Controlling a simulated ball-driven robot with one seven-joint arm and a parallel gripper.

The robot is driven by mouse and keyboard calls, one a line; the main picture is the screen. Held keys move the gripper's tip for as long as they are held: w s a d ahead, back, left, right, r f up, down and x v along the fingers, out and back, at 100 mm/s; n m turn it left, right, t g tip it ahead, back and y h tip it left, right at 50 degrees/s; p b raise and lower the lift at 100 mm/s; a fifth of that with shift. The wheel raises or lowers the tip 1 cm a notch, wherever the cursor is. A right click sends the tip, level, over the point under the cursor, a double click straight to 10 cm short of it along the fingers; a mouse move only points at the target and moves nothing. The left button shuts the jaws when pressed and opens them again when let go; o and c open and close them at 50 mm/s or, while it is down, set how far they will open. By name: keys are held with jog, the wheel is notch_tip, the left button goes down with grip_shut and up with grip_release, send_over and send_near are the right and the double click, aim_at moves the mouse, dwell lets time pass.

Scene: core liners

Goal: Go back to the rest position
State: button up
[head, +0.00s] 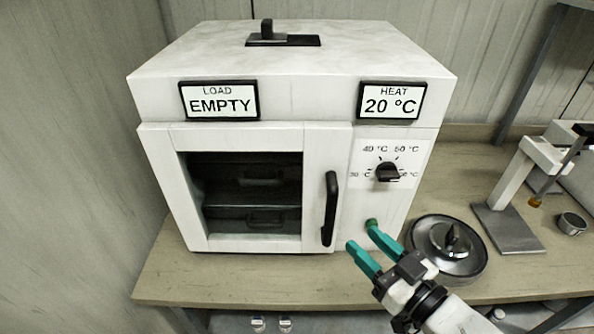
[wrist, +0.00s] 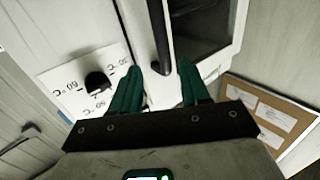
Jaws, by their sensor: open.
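My gripper (head: 360,236) is open and empty, with two green fingers, in front of the lower right of a white oven (head: 290,65). In the wrist view my gripper (wrist: 160,72) also shows nothing between its fingers. The oven door (head: 318,150) is shut, with a black vertical handle (head: 329,208). A black dial (head: 388,173) sits on the panel right of the door. The handle (wrist: 160,42) and the dial (wrist: 98,83) show in the wrist view, beyond the fingers.
The oven's displays read LOAD EMPTY (head: 219,100) and HEAT 20 °C (head: 389,101). A round metal lidded dish (head: 462,262) stands close to my gripper's right. A press-like stand (head: 510,229) and a small metal cup (head: 572,223) are further right. A wall is at left.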

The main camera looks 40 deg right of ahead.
jog(key=s+a+f+g, duration=0.1)
jog(key=s+f+g, duration=0.1)
jog(key=f+g, duration=0.55)
jog(key=s+a+f+g, duration=0.15)
jog(key=f+g, duration=0.25)
jog(key=f, duration=0.7)
jog(key=s+a+f+g+y, duration=0.1)
jog(key=s+a+f+g, duration=0.2)
jog(key=s+g, duration=0.2)
jog(key=shift+s+f+y+b, duration=0.3)
jog(key=shift+s+f+b, duration=0.15)
jog(key=shift+s, duration=0.3)
jog(key=shift+g, duration=0.25)
